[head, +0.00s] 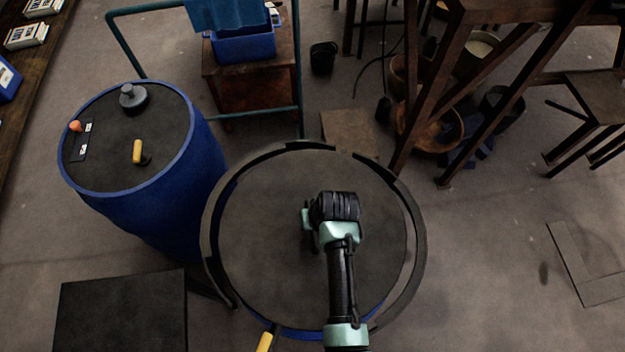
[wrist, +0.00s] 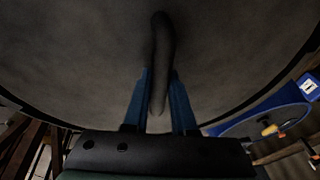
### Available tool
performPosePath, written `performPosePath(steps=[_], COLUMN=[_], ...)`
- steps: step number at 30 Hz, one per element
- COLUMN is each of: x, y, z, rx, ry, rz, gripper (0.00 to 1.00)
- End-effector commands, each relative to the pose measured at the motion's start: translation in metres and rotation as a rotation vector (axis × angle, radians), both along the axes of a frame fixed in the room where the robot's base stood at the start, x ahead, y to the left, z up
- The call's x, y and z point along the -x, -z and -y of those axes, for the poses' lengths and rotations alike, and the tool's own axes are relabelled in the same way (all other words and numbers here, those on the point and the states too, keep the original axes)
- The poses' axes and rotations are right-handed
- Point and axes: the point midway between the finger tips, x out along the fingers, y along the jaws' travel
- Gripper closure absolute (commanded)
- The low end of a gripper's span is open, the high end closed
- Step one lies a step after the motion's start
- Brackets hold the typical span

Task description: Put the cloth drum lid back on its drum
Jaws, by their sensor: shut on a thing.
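The dark grey round lid (head: 260,240) is in the middle of the head view and fills the top of the wrist view (wrist: 80,50). My gripper (head: 312,222) is over its middle. In the wrist view my blue fingers (wrist: 160,105) are shut on the lid's dark curved handle (wrist: 163,50). A drum is beneath the lid, mostly hidden; a strip of its blue edge (head: 300,334) shows at the near side. A dark ring (head: 416,255) shows around the lid, with an uneven gap wider at the right. I cannot tell whether the lid touches the drum.
A closed blue drum (head: 180,205) stands at the left with a yellow-handled tool (head: 137,151) and a dark knob (head: 133,98) on top. A yellow handle (head: 265,341) shows at the near edge. Wooden trestles (head: 480,90) stand at the back right. Floor at the right is mostly clear.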

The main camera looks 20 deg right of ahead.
Motion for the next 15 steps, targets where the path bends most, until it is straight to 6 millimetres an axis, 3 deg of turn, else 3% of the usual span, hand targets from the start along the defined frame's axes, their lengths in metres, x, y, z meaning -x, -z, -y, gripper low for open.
performPosePath(steps=[15], x=[-0.0022], y=[0.0049], z=[0.0009], rx=[0.002], ry=[0.000], rz=[0.006], gripper=[1.00])
